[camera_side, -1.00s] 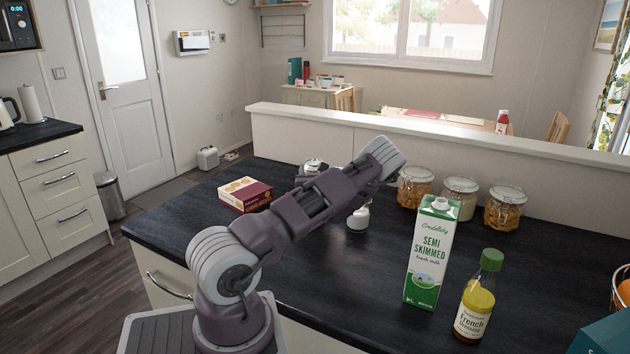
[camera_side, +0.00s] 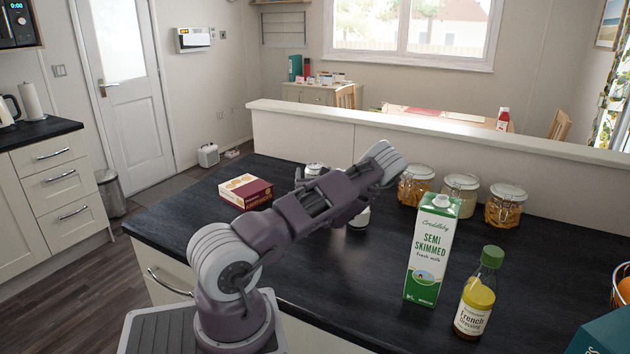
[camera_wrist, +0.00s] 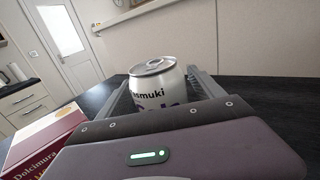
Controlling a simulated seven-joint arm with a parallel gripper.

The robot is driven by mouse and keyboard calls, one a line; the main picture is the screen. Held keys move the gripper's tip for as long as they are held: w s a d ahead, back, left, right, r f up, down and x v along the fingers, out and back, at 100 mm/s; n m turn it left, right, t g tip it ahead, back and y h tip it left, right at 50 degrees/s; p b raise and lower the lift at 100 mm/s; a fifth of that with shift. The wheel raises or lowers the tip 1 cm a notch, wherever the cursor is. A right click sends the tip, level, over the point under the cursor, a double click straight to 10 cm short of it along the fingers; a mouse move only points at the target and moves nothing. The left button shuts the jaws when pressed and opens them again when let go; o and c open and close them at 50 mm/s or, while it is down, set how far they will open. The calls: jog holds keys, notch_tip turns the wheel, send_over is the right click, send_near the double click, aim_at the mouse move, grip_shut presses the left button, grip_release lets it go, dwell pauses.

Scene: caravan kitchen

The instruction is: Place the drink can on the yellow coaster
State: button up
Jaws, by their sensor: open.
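The drink can (camera_wrist: 155,92) is white with dark lettering and a silver top. It stands upright in the wrist view, between the two fingers of my gripper (camera_wrist: 162,84). The fingers are open, one on each side of it; I cannot tell whether either touches it. Its lower part is hidden by my gripper's body. I see no yellow coaster in either view.
A maroon and cream box (camera_side: 245,191) lies left of my arm; it is also close on the left in the wrist view (camera_wrist: 42,142). A milk carton (camera_side: 432,250) and dressing bottle (camera_side: 477,295) stand right.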

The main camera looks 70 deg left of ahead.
jog(key=v, duration=1)
jog(key=shift+s+d, duration=0.1)
jog(key=shift+d, duration=0.2)
jog(key=shift+s+d+r, duration=0.1)
jog(key=shift+d+r, duration=0.05)
jog(key=shift+d, duration=0.15)
jog(key=s+d+r+n+g+h, duration=0.5)
jog(key=s+d+r+n+g, duration=0.65)
jog(key=n, duration=0.45)
jog(key=d+r+n+t+h, duration=0.2)
jog(key=d+t+h, duration=0.4)
jog(key=d, duration=1)
jog(key=w+d+r+n+t+h, duration=0.1)
jog(key=d+t+h, duration=0.5)
jog(key=d, duration=1)
jog(key=shift+d+r+n+t+h, duration=0.3)
jog(key=shift+r+n+t, duration=0.25)
jog(key=shift+r+n, duration=0.3)
